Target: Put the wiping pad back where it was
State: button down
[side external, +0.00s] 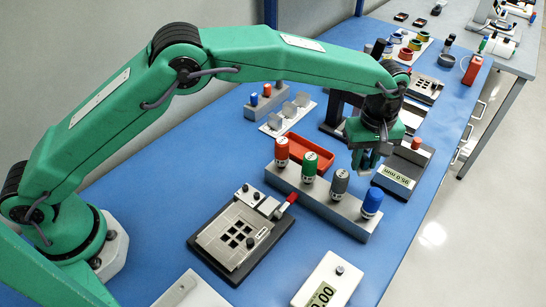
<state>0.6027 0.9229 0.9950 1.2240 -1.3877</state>
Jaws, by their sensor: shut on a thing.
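My gripper (366,161) hangs pointing down over the right middle of the blue bench, behind the grey block with coloured caps. No other wiping pad can be made out. The place where the pad belongs cannot be told from this view.
A grey block (327,199) with several coloured caps stands in front of my gripper. A red tray (304,153) lies to the left. A device with a display (397,175) is close on the right. A clamp fixture (238,239) with a red handle is at the front.

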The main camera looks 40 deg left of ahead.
aim_at(366, 157)
jog(key=shift+f, duration=3.65)
jog(key=shift+f, duration=0.15)
jog(key=c, duration=1.1)
grip_release()
jog(key=shift+c, duration=0.2)
notch_tip(366, 157, up, 12)
jog(key=shift+f, duration=0.25)
jog(key=shift+r, duration=0.4)
